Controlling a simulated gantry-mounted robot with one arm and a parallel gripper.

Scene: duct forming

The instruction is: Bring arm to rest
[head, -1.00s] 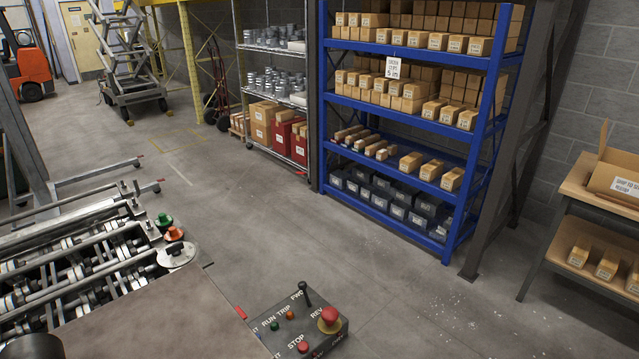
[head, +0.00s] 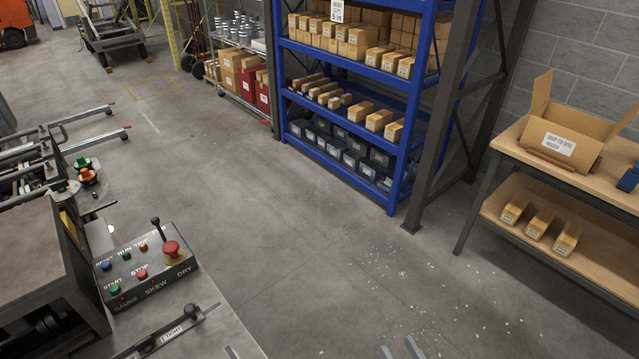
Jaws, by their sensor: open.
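My gripper (head: 399,349) shows only as two grey fingertips at the bottom edge of the head view, right of centre. The fingertips stand apart with nothing visible between them, so it is open. It appears over the bare concrete floor, clear of the machine and the bench. The rest of my arm is out of the frame.
A control box (head: 150,268) with buttons and a lever sits on the forming machine (head: 185,335) at lower left. A blue shelf rack (head: 398,180) stands at the back. A wooden bench (head: 508,143) with an open carton (head: 560,142) is at right.

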